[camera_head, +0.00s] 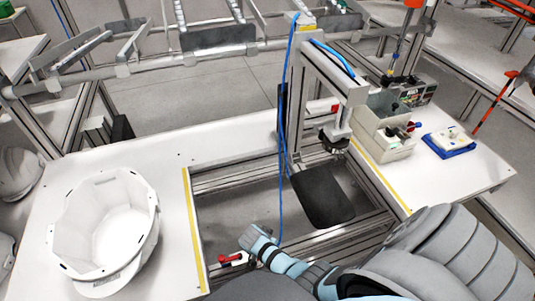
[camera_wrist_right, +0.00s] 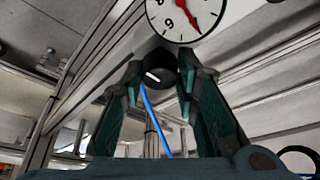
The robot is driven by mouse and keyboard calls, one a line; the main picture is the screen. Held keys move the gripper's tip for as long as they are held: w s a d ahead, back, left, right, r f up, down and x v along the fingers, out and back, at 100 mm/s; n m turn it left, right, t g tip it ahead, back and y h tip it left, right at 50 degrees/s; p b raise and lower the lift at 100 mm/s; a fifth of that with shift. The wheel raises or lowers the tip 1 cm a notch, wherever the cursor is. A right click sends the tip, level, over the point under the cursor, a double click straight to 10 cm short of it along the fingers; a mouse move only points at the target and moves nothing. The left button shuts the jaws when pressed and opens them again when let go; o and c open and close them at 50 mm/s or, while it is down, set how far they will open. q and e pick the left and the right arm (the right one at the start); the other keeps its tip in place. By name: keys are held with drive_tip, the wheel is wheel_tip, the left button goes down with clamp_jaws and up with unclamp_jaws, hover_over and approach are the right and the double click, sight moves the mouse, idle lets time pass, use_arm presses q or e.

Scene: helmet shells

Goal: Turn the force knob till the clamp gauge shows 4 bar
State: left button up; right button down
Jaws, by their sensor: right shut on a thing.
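In the right wrist view the black force knob (camera_wrist_right: 157,72) with a white mark sits between the two dark teal fingers of my right gripper (camera_wrist_right: 160,84), which is shut on it. The clamp gauge (camera_wrist_right: 186,14) is just above the knob, a white dial cut off by the top edge and seen upside down. Its red needle slants to the lower right, to the right of the 6. The number at its tip is not readable. In the head view my right arm reaches in from the lower right. Its fingers, the knob and the gauge do not show there. My left gripper is not in view.
A white helmet shell (camera_head: 107,228) lies on the bench at left. A press column (camera_head: 297,95) with a hanging blue cable stands behind the frame opening. Grey bins (camera_head: 385,146) and a blue tray (camera_head: 449,149) are at right. A red-handled part (camera_head: 231,258) is beside my arm.

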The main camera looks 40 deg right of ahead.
drive_tip(key=shift+w, duration=0.1)
drive_tip(key=c, duration=1.3)
unclamp_jaws()
drive_tip(key=v, duration=0.7)
drive_tip(key=shift+a+r, duration=0.1)
drive_tip(key=shift+r, duration=0.15)
